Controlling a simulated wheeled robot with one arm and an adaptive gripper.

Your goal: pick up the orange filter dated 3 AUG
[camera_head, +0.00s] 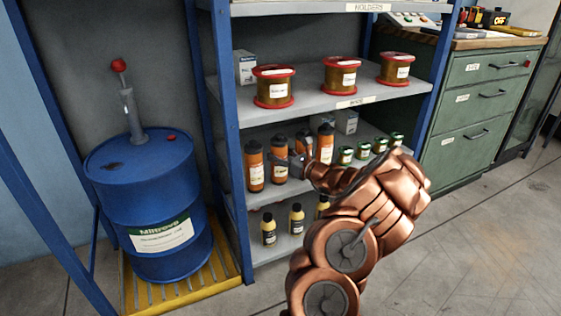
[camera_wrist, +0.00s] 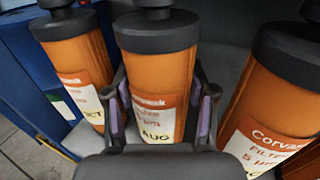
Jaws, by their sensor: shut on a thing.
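Several orange filters with black caps stand in a row on the middle-low shelf. My gripper (camera_head: 293,162) reaches in from the right at the second filter from the left (camera_head: 279,150). In the wrist view my gripper (camera_wrist: 163,97) has one finger on each side of this filter (camera_wrist: 160,65) and is shut on it. Its label shows "AUG"; the day number is not legible. The filter stands upright, and its base is hidden. Another orange filter (camera_wrist: 78,60) stands close on the left, its label ending in "T". A third (camera_wrist: 275,95) stands on the right, its date out of view.
Green-lidded jars (camera_head: 363,150) stand right of the filters. Yellow bottles (camera_head: 268,228) are on the shelf below, and red-rimmed spools (camera_head: 273,86) above. A blue shelf post (camera_head: 225,150) and a blue drum (camera_head: 150,195) are at left. Open floor lies at right.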

